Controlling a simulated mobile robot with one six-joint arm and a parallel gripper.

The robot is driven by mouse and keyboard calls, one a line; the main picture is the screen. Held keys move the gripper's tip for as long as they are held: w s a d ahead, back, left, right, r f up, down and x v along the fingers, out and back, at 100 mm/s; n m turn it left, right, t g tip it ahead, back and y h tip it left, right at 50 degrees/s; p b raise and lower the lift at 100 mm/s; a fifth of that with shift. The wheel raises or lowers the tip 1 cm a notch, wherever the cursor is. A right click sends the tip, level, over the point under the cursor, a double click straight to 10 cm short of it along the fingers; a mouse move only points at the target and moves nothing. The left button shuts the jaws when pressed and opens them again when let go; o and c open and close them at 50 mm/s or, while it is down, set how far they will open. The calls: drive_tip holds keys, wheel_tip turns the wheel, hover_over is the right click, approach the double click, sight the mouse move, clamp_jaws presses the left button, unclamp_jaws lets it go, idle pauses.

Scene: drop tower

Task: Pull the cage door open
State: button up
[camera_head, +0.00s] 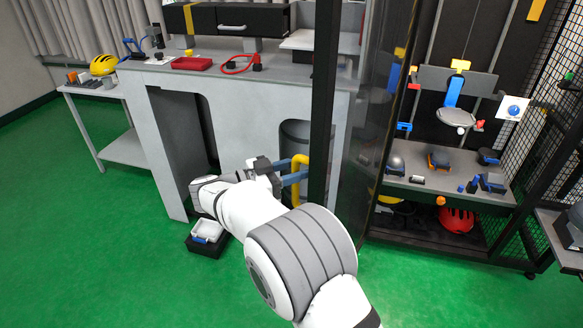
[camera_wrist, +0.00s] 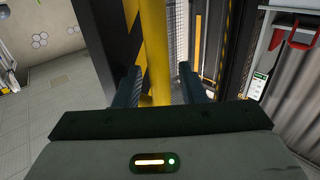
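The cage door (camera_head: 378,120) is a tall dark-framed panel right of the grey workbench. Its yellow handle (camera_head: 302,162) is a bent bar on the door's dark upright (camera_head: 322,90). My gripper (camera_head: 297,171) is at the handle, with its blue-grey fingers reaching towards the upright. In the wrist view the yellow handle (camera_wrist: 155,45) stands upright between the two fingers of my gripper (camera_wrist: 158,72). The fingers are apart, with a visible gap on the handle's right. Whether the left finger touches it, I cannot tell. How far the door stands open is unclear.
A small black box (camera_head: 207,238) lies on the green floor. Inside the cage are a shelf (camera_head: 455,187) of gear and a red helmet (camera_head: 457,219).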

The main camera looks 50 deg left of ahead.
drive_tip(key=b+v, duration=0.1)
drive_tip(key=v, duration=0.6)
drive_tip(key=shift+s+b, duration=0.3)
drive_tip(key=shift+a, duration=0.1)
